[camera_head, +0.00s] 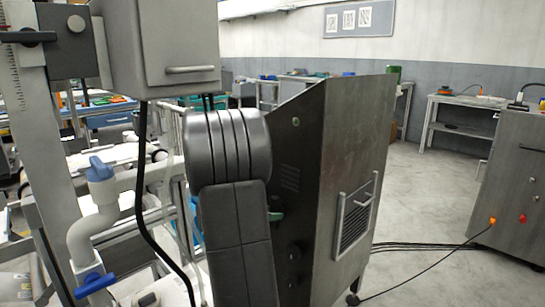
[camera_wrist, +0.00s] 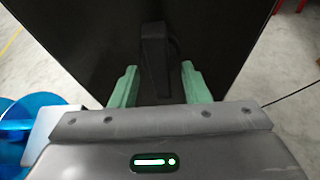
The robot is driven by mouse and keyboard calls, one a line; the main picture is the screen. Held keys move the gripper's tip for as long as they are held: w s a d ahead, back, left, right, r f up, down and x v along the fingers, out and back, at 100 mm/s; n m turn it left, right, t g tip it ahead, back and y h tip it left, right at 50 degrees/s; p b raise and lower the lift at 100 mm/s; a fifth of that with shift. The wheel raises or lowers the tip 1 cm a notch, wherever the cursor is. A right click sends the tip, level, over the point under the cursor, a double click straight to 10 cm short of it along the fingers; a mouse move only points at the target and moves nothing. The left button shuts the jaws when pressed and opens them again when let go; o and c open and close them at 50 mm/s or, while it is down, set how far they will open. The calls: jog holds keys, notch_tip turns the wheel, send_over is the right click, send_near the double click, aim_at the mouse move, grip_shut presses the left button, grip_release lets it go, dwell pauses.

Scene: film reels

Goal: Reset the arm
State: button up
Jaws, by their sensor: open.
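My gripper (camera_wrist: 160,82) shows two green fingers in the wrist view, spread apart and open. A black upright handle-like part (camera_wrist: 155,58) on a dark panel (camera_wrist: 95,40) lies between and beyond the fingers. I see no contact between the fingers and this part. In the head view, my grey arm stands in front of a tall metal cabinet (camera_head: 345,140) with a slanted top. Its dark side faces my arm. A small green piece, perhaps a fingertip, shows beside the arm; the rest of the gripper is hidden there.
Blue round objects (camera_wrist: 30,125) lie at the lower left of the wrist view. White pipes with blue valve handles (camera_head: 98,168) and a grey box (camera_head: 165,45) stand close at left. A metal cabinet (camera_head: 515,190) stands at right. Cables (camera_head: 425,245) cross the otherwise clear floor (camera_head: 430,190).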

jog(key=shift+x, duration=1.1)
jog(key=shift+s+a+r+n+p, duration=0.1)
jog(key=shift+a+r+n+p, duration=0.15)
jog(key=shift+p, duration=0.55)
jog(key=n+g+h+p, duration=0.1)
jog(key=n+p, duration=0.1)
jog(key=p, duration=0.1)
jog(key=shift+a+f+n+g+h+p, duration=0.1)
jog(key=shift+n+g+h+p, duration=0.15)
jog(key=shift+n+h+p, duration=0.3)
jog(key=shift+f+n+g+h+p, duration=0.15)
jog(key=shift+n+g+h+p, duration=0.1)
jog(key=shift+n+p, duration=0.35)
